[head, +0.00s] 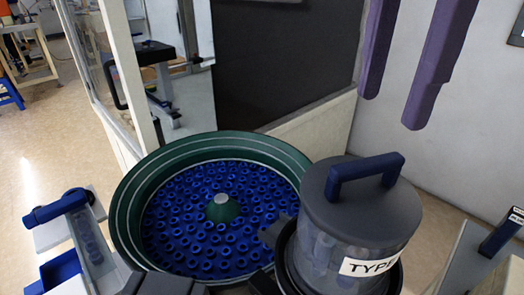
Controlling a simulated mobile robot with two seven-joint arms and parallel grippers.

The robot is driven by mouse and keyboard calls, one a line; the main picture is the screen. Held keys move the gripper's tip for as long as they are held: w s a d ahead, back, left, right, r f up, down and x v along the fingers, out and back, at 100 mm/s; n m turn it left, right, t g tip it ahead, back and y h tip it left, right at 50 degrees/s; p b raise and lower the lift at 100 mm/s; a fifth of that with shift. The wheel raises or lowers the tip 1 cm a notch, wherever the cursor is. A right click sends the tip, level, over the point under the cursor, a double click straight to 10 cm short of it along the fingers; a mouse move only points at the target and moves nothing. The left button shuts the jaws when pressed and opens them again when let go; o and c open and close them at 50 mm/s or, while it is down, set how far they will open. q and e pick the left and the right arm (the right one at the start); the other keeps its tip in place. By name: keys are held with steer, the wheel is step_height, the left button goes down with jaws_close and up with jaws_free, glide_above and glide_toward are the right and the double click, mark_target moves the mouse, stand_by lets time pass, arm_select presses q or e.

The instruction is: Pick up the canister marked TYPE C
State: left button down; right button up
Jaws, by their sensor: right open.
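A clear canister (335,245) with a dark grey lid and a blue handle (364,174) stands upright at the lower right, seated in a dark round holder. Its white label (367,265) reads "TYPE"; the letter after it is turned out of sight. Small pieces show dimly through its wall. My right gripper (391,113) shows as two long purple fingers hanging down from the top right. They are apart, with nothing between them. They appear above and behind the handle in the picture, not touching it. My left gripper is not in view.
A green bowl feeder (127,210) full of blue rings sits left of the canister, close against its holder. Grey equipment with a blue handle (55,207) stands at the lower left, and similar equipment (502,231) at the right edge. A dark panel and pale wall stand behind.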

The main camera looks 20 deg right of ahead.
mark_target(370, 161)
step_height(370, 161, down, 3)
steer(key=shift+f, duration=0.2)
step_height(370, 161, down, 5)
steer(key=shift+f, duration=0.15)
steer(key=shift+c, duration=0.2)
jaws_close()
stand_by(1.1)
